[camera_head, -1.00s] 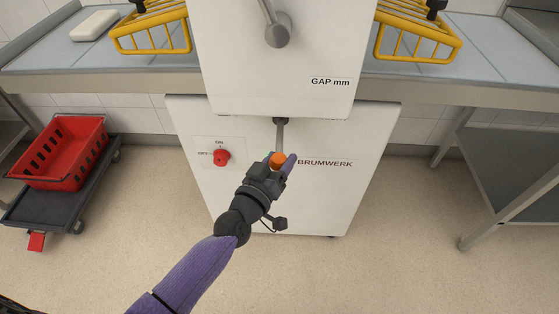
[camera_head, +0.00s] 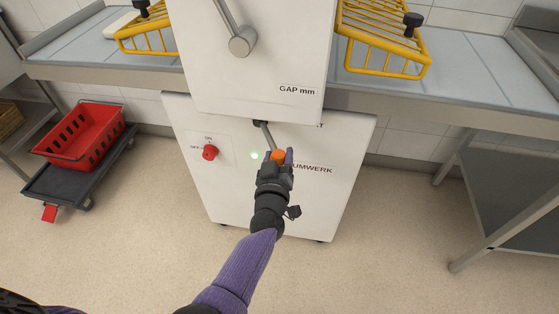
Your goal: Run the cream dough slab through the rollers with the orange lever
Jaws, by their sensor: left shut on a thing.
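The orange lever knob (camera_head: 278,155) sits at the end of a grey rod on the front of the white machine (camera_head: 310,215). The rod slants down to the right. My left gripper (camera_head: 279,160) is shut on the knob, with its fingers on either side. A small green light (camera_head: 255,155) glows left of the knob. The rollers are hidden. My right gripper is not in view.
A red switch knob (camera_head: 209,152) is left of the lever. Yellow wire guards (camera_head: 385,45) flank the machine. A red crate (camera_head: 85,137) on a dark dolly (camera_head: 65,185) stands left. A metal table (camera_head: 500,190) stands right. The floor in front is clear.

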